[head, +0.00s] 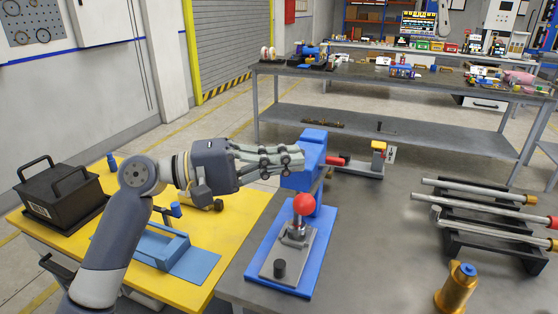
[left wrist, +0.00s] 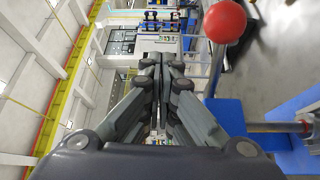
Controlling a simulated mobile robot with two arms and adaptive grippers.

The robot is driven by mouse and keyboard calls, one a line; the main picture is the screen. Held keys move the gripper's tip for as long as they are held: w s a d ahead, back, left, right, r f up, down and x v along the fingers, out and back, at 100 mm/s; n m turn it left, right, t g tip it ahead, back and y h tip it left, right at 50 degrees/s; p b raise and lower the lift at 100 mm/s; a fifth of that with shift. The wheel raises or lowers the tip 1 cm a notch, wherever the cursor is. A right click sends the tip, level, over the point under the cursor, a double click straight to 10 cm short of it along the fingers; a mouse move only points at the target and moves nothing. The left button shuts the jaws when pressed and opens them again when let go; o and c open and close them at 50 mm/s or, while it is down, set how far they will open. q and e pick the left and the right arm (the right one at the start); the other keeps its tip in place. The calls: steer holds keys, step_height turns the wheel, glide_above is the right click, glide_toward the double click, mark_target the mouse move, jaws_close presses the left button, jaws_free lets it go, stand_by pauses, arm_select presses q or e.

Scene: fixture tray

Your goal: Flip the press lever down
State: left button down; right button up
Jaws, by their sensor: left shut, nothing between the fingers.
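The press (head: 312,147) is a blue upright block on a blue base plate (head: 318,240) at the front of the grey table. Its lever ends in a red ball knob (head: 304,204), seen in front of the block and above a grey plate with a black peg. The knob (left wrist: 225,22) and its thin metal rod (left wrist: 216,72) also show at the right of the left wrist view. My left gripper (head: 300,156) is shut and empty, its fingertips overlapping the block's upper left side in the head view. I cannot tell whether they touch it. The knob is apart from the fingers.
A yellow table (head: 240,213) at left holds a black box (head: 62,196) and a blue fixture (head: 162,246). Metal rods lie on a black rack (head: 480,232) at right, near a brass cylinder (head: 457,288). Grey table between is clear.

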arm_select(q)
steer(key=a+f+b, duration=0.2)
steer(key=a+f, duration=0.2)
steer(key=a, duration=0.5)
steer(key=shift+w+f+b, duration=0.15)
steer(key=shift+w+b, duration=0.2)
steer(key=shift+w, duration=0.05)
arm_select(e)
step_height(320, 180, down, 3)
steer(key=shift+f, duration=0.1)
steer(key=shift+w, duration=0.1)
